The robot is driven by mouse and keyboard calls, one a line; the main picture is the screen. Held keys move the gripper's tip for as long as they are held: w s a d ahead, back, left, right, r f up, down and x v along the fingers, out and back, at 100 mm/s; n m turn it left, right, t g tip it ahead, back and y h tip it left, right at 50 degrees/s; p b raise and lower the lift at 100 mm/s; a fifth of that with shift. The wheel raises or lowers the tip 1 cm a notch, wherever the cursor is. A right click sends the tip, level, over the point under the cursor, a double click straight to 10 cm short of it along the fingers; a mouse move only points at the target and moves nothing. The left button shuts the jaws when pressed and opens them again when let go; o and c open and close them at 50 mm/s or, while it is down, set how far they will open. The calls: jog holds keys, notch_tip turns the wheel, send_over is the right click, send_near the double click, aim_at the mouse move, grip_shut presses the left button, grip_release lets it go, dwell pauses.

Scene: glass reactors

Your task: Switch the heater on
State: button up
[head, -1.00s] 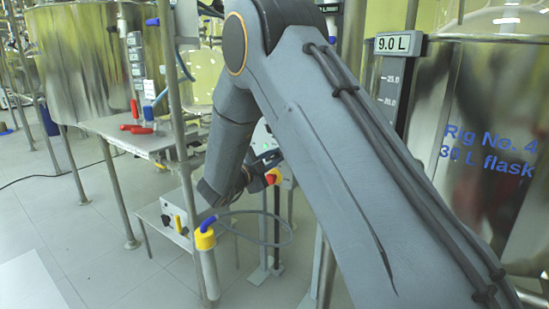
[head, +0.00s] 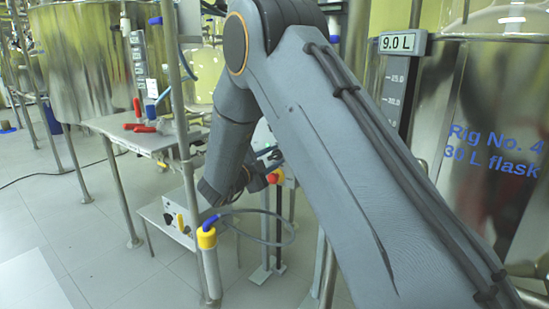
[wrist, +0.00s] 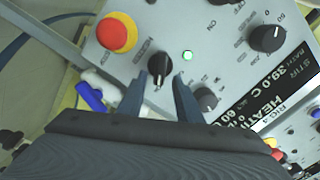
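The heater's grey control panel (wrist: 222,22) fills the upper part of the wrist view. A black rotary knob (wrist: 160,68) with a pale pointer line sits on it, with a lit green lamp (wrist: 187,56) to its right. My gripper (wrist: 161,84) has its two dark fingers apart, with the tips at either side of the knob's lower end. I cannot tell whether they touch it. A dark display (wrist: 268,100) reads "STIR", "BATH 39.0 C" and "HEATI…", partly cut off. In the head view my arm hides most of the panel and the gripper.
A red stop button on a yellow base (wrist: 117,33) is close to the knob, up and left. Other black knobs (wrist: 266,38) and (wrist: 206,99) lie to the right.

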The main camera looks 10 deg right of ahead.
jog(key=shift+s+d, duration=0.1)
jog(key=shift+d, duration=0.15)
jog(key=p+v, duration=0.1)
jog(key=v, duration=0.7)
jog(key=shift+a, duration=0.1)
